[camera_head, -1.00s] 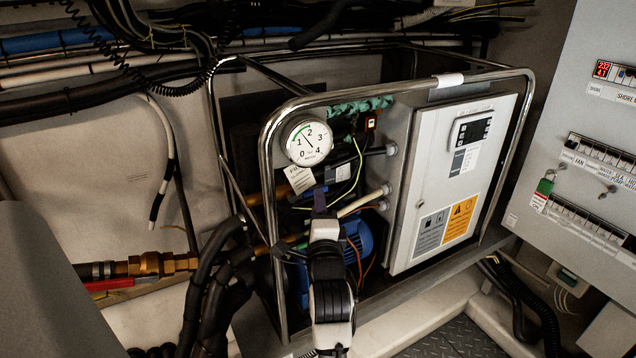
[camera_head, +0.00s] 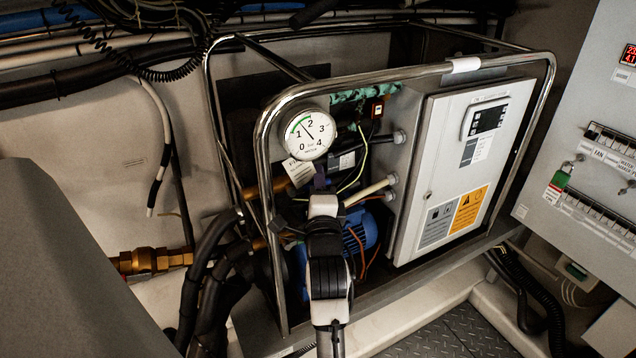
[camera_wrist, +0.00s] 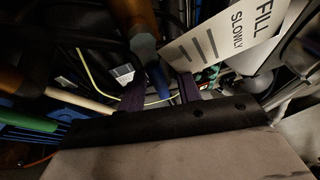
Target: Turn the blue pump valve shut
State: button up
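In the wrist view, a blue valve handle (camera_wrist: 158,84) hangs from a grey-blue fitting and reaches down between the two dark purple fingers of my gripper (camera_wrist: 161,92). Gaps show on both sides of it, so the fingers look open around it without gripping. In the head view my gripper (camera_head: 320,182) is inside the chrome frame, below the gauge and above the blue pump motor (camera_head: 357,238). The valve handle is hidden there behind my gripper and the tag.
A pressure gauge (camera_head: 309,134) sits just above my gripper, with a white "FILL SLOWLY" tag (camera_wrist: 222,38) beside the fingers. The chrome frame (camera_head: 268,180), a cream hose (camera_head: 370,190), thin wires and the grey control box (camera_head: 465,170) crowd the space.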

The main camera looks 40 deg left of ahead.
grip_shut()
dwell(0.3)
jog(key=shift+s+a+f+m+g+h+p, duration=0.1)
jog(key=shift+s+f+m+g+h+p, duration=0.3)
jog(key=shift+m, duration=0.95)
jog(key=shift+s+a+f+m+g+h+p, duration=0.1)
jog(key=shift+f+m+g+h+p, duration=0.4)
jog(key=shift+f+m+p, duration=0.65)
jog(key=shift+s+a+f+m+g+h+p, duration=0.1)
jog(key=shift+s+f+m+g+h+p, duration=0.3)
jog(key=shift+m, duration=1.2)
jog(key=shift+w+f, duration=0.1)
jog(key=shift+o, duration=0.4)
grip_release()
